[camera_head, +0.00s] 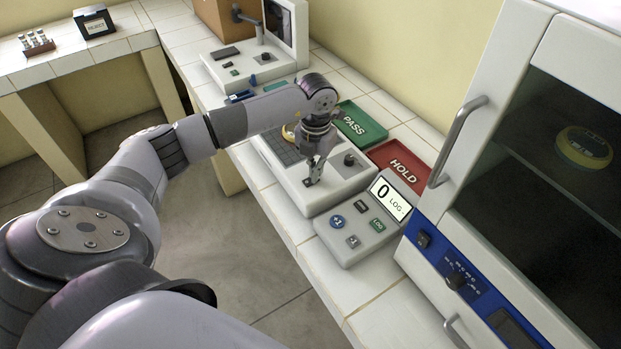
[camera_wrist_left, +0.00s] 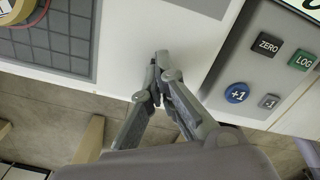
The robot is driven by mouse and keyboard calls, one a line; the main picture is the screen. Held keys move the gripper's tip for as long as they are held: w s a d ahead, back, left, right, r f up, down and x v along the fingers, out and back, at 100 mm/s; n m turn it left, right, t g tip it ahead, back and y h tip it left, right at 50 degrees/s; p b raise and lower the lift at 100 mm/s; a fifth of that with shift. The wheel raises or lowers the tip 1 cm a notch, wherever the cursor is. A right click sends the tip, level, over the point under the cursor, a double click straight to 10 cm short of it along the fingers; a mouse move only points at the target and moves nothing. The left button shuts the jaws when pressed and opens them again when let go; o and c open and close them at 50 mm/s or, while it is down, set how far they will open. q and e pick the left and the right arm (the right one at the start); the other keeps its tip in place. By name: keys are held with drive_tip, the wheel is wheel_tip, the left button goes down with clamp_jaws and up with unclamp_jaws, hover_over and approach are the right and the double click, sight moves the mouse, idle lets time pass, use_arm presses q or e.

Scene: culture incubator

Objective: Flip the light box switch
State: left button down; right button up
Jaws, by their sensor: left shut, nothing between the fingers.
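In the left wrist view the shut fingertips (camera_wrist_left: 160,62) are over the white casing (camera_wrist_left: 150,28), right of the grid panel (camera_wrist_left: 62,48). I cannot make out the switch; the fingers may hide it. Whether the tips touch the casing is unclear. My right gripper is not in view.
A counter device (camera_head: 352,243) with a "0 LOG" display and buttons stands close right of the light box. A green PASS tray (camera_head: 361,124) and red HOLD tray (camera_head: 399,166) lie behind. An incubator (camera_head: 478,215) with a handle stands right. A round dish (camera_head: 290,132) is on the grid.

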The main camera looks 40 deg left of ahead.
use_arm(q)
drive_tip(key=shift+s+f, duration=0.1)
drive_tip(key=shift+f, duration=0.25)
drive_tip(key=shift+r, duration=0.1)
drive_tip(key=shift+r+p, duration=0.5)
drive_tip(key=shift+r, duration=0.4)
drive_tip(key=shift+r+p, duration=1.55)
drive_tip(key=shift+r, duration=1.05)
drive_tip(key=shift+f, duration=0.1)
